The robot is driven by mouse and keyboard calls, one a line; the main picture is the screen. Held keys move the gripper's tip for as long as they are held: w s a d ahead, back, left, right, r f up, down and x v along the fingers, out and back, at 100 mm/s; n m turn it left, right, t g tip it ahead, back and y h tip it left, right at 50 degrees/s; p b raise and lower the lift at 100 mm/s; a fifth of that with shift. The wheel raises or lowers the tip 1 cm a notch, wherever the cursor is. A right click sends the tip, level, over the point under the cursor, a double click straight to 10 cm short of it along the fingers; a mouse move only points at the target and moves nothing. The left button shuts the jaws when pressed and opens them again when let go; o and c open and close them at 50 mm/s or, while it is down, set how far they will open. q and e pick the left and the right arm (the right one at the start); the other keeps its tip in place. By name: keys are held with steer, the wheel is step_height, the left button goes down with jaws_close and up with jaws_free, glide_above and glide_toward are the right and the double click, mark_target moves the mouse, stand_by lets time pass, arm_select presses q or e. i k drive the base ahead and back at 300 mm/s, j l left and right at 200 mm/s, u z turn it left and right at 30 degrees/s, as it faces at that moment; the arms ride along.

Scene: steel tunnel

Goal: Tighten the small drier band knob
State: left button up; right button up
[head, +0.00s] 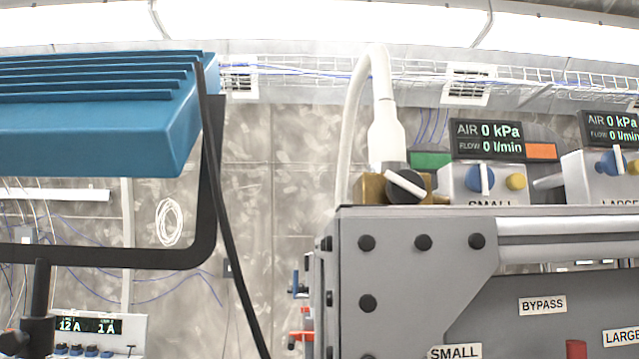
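Neither of my grippers is in view. A grey unit labelled SMALL (484,192) stands on top of the grey machine, with a blue knob (480,179) and a smaller yellow knob (516,182) on it. Left of it, a black round knob (405,187) with a white bar sits in front of a brass block (373,190). A second SMALL label (455,352) is on the machine front at the bottom edge. I cannot tell which knob is the drier band knob, nor how tight any knob is.
A blue ribbed lamp (90,130) on a black bracket (205,200) fills the upper left. A white hose (385,135) arches down to the brass block. Displays (487,140) read 0 kPa and 0 l/min. The grey machine (400,290) fills the lower right, with a BYPASS label (542,305).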

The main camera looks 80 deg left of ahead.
mark_target(403, 186)
steer(key=k+j, duration=0.15)
steer(key=k, duration=0.3)
steer(key=k+j, duration=0.15)
steer(key=k, duration=0.3)
